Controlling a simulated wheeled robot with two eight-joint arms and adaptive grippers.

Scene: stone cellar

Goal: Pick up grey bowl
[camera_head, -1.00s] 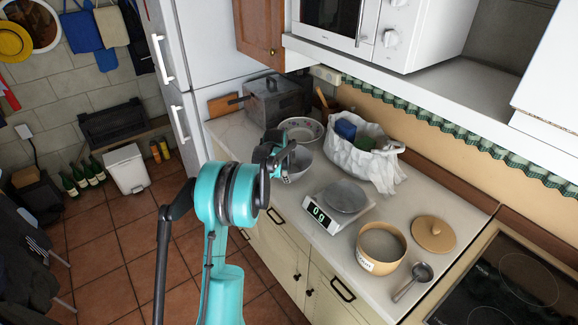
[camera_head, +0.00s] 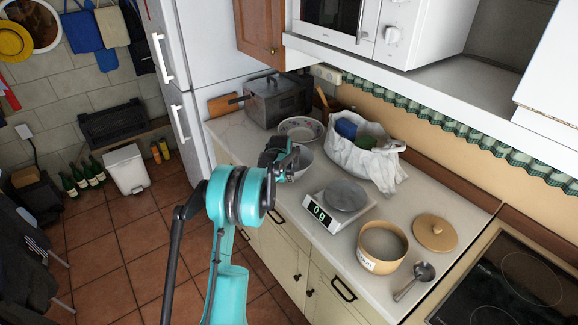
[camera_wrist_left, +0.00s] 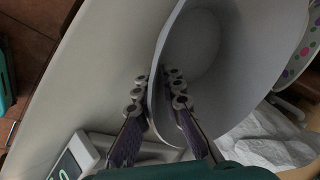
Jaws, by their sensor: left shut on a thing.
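The grey bowl (camera_wrist_left: 225,60) fills much of the left wrist view, with its inside facing the camera. In the head view the bowl (camera_head: 303,161) shows on the counter, partly hidden behind my left gripper (camera_head: 285,163). In the left wrist view my left gripper (camera_wrist_left: 160,92) is shut on the bowl's near wall, one finger inside and one outside. I cannot tell whether the bowl touches the counter. My right gripper is in neither view.
A kitchen scale (camera_head: 322,215) with a grey plate stands right of the bowl. A patterned bowl (camera_head: 301,124) and a white bag (camera_head: 374,170) are behind it. A tan pot (camera_head: 370,262), its lid (camera_head: 436,230) and a ladle (camera_head: 410,284) lie farther right on the counter (camera_head: 238,142).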

